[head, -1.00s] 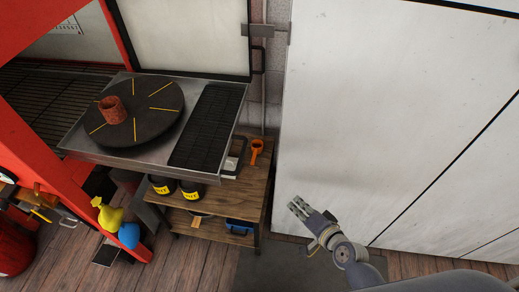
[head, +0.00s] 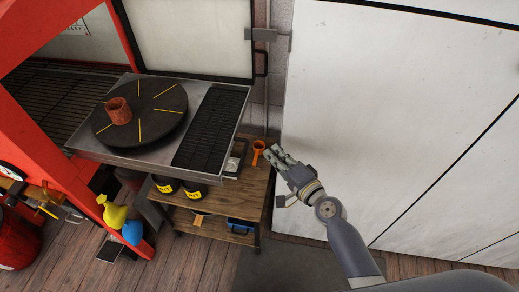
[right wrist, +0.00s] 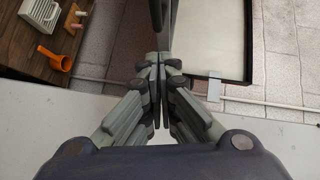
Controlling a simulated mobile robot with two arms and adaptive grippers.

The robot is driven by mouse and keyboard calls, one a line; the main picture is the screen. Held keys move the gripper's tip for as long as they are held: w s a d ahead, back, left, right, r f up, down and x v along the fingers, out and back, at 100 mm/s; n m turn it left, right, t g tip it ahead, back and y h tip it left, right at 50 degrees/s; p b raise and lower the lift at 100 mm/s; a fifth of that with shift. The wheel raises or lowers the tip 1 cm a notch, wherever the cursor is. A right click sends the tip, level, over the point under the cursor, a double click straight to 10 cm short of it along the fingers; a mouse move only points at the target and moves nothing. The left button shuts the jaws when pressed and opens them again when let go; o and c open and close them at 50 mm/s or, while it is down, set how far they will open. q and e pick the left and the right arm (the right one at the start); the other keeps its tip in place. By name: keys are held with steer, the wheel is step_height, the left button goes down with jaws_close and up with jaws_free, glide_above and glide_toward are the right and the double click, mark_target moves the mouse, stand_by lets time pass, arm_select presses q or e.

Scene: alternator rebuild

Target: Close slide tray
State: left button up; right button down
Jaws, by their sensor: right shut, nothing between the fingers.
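The slide tray (head: 104,154) is a metal tray that sticks out of the red cabinet on the left in the head view. It carries a round black turntable (head: 168,103) with yellow lines, a rusty brown cylinder (head: 118,110) and a black ribbed mat (head: 211,127). My right gripper (head: 271,154) is shut and empty, to the right of the tray and apart from it in the head view. Its closed fingers (right wrist: 153,85) also show in the right wrist view. My left gripper is not in view.
A wooden shelf (head: 247,190) stands below the tray, with an orange cup (head: 258,148) and black tubs (head: 194,190) on it. The raised cabinet door (head: 190,35) is behind the tray. A large white panel (head: 390,110) fills the right. Yellow (head: 112,213) and blue (head: 132,232) bottles hang at left.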

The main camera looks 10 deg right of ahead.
steer(key=a, duration=0.1)
steer(key=w+a, duration=0.1)
steer(key=w+a+f, duration=0.1)
steer(key=a, duration=0.1)
steer(key=shift+w+a+p, duration=0.1)
steer(key=shift+w+p, duration=0.05)
steer(key=shift+p, duration=0.2)
